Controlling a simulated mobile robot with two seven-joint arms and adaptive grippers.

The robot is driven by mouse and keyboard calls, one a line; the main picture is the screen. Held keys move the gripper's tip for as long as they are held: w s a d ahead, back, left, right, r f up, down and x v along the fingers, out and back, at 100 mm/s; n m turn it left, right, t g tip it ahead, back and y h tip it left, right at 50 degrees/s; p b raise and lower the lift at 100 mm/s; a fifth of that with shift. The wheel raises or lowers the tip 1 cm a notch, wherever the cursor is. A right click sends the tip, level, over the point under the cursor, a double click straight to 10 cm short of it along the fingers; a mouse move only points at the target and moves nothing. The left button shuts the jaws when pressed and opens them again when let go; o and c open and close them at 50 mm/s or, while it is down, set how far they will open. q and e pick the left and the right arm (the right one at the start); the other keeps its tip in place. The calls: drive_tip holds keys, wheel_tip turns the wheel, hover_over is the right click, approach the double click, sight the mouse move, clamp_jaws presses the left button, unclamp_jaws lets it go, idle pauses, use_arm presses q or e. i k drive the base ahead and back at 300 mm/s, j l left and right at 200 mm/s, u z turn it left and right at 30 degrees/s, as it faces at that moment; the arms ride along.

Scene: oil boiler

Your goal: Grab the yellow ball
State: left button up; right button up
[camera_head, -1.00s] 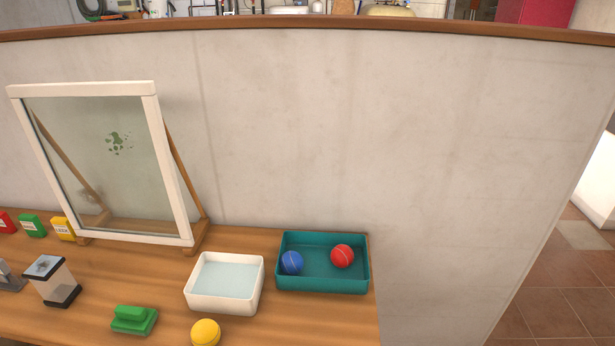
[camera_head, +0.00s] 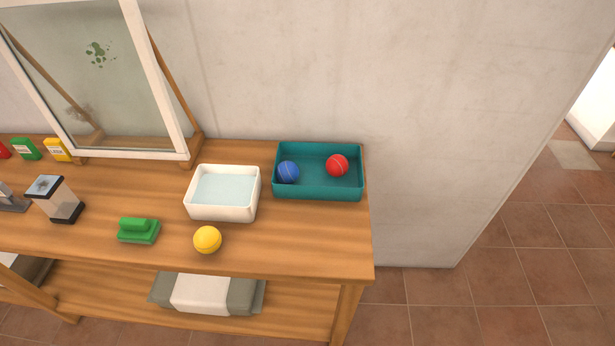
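The yellow ball (camera_head: 207,239) rests on the wooden table (camera_head: 300,240), near its front edge. It sits in front of a white tray of pale liquid (camera_head: 223,190) and to the right of a green block-like sponge or brush (camera_head: 138,230). Nothing touches the ball. Neither of my grippers shows in the head view.
A teal box (camera_head: 318,187) holds a blue ball (camera_head: 288,172) and a red ball (camera_head: 337,165). A white-framed glass pane (camera_head: 95,85) stands behind, left. A clear container (camera_head: 54,199) stands at left. A lower shelf holds a grey-white item (camera_head: 205,294). The tiled floor at right is clear.

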sight(206, 240)
drive_tip(key=u, duration=1)
